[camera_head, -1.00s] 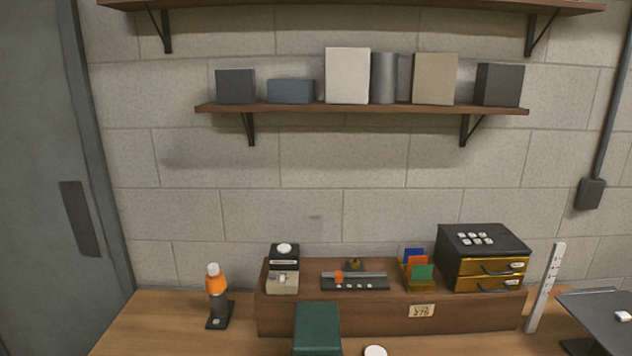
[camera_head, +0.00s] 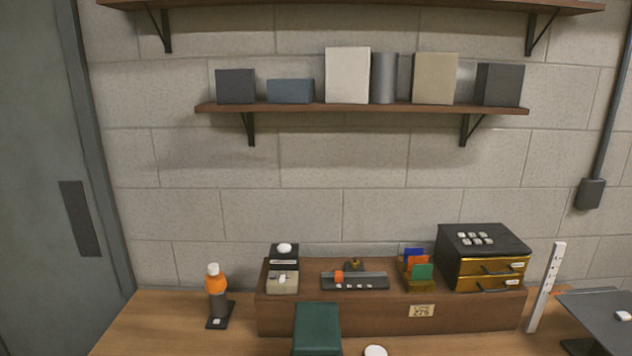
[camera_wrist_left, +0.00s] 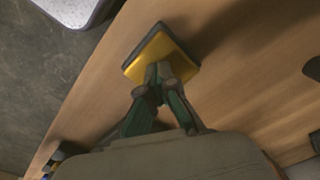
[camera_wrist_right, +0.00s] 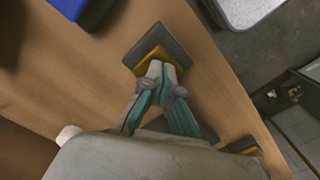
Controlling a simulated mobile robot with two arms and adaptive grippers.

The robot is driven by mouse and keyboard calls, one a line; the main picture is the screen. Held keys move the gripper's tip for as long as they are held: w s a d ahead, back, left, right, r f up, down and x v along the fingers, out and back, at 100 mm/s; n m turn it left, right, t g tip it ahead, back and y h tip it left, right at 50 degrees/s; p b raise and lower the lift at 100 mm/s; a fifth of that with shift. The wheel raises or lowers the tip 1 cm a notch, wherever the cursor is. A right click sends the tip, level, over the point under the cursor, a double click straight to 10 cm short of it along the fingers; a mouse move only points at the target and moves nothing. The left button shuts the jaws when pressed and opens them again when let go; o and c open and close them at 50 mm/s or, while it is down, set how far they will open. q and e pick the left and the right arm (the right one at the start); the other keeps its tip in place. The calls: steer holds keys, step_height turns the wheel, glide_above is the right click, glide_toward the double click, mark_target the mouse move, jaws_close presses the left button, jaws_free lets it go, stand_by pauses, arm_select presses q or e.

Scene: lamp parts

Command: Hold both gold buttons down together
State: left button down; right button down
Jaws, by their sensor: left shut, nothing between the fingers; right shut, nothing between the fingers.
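In the left wrist view, a gold button (camera_wrist_left: 141,60) with a dark square base lies on the wooden table. My left gripper (camera_wrist_left: 158,70) is shut and empty, with its fingertips over the button and seemingly on its face. In the right wrist view, another gold button (camera_wrist_right: 149,52) sits on a dark square base. My right gripper (camera_wrist_right: 156,68) is shut and empty, with its fingertips at that button's face. I cannot tell how far either button is pressed. The head view shows neither the gold buttons nor the grippers.
A long wooden box (camera_head: 370,317) stands against the wall with small devices and a drawer unit (camera_head: 485,257) on top. An orange lamp (camera_head: 216,284) stands left of it. A blue object (camera_wrist_right: 76,8) lies near the right gripper's button.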

arm_select(q)
steer(key=shift+s+f, duration=0.2)
steer(key=shift+f, duration=0.1)
arm_select(e)
steer(key=shift+w+r, duration=0.1)
steer(key=shift+r, duration=2.3)
arm_select(q)
steer(key=shift+r, duration=0.1)
arm_select(e)
steer(key=shift+r, duration=0.1)
